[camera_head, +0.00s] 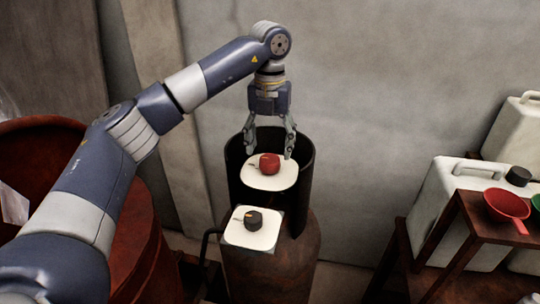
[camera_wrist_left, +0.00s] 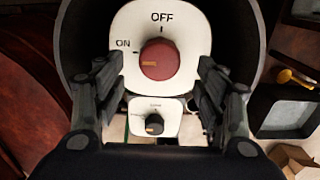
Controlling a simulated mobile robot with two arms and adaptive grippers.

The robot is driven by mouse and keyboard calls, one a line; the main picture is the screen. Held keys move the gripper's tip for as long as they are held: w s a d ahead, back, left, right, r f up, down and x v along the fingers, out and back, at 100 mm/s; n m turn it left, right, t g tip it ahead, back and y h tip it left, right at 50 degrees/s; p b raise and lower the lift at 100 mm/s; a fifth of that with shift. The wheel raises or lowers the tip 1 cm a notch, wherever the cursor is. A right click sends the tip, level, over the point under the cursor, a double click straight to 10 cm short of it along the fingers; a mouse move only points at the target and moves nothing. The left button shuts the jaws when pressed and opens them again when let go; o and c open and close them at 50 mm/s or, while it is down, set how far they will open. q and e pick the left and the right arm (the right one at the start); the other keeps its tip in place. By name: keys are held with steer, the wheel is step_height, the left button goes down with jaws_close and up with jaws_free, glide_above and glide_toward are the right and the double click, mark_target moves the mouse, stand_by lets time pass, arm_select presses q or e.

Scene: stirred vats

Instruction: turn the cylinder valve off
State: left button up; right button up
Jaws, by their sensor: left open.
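The cylinder valve is a red round knob (camera_wrist_left: 162,52) on a white plate (camera_wrist_left: 190,62) printed ON at left and OFF at top. Its orange mark points left, toward the ON side. In the head view the red knob (camera_head: 269,163) sits on top of the dark, rusty cylinder (camera_head: 270,270), inside a black curved guard (camera_head: 302,165). My left gripper (camera_head: 268,148) points down above the knob, open, its fingers on either side. In the wrist view its fingers (camera_wrist_left: 157,80) are well apart, with the knob between them and no visible contact. My right gripper is not in view.
A smaller black knob (camera_head: 253,221) on its own white plate (camera_head: 262,238) is in front of the valve. A large red vat (camera_head: 140,250) stands left. At right, a brown rack (camera_head: 458,240) holds white canisters (camera_head: 437,200) and a red funnel (camera_head: 507,203). A concrete wall is behind.

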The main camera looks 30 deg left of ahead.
mark_target(270, 158)
arm_select(q)
step_height(270, 158, down, 4)
steer(key=shift+w+a+r+p, duration=0.1)
steer(key=shift+w+a+p, duration=0.05)
steer(key=shift+p, duration=0.35)
steer(key=shift+f, duration=0.4)
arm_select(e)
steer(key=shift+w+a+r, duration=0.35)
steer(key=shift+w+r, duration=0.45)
arm_select(q)
steer(key=shift+f, duration=0.1)
steer(key=shift+c, duration=0.4)
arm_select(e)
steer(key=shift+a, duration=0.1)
arm_select(q)
steer(key=c, duration=1)
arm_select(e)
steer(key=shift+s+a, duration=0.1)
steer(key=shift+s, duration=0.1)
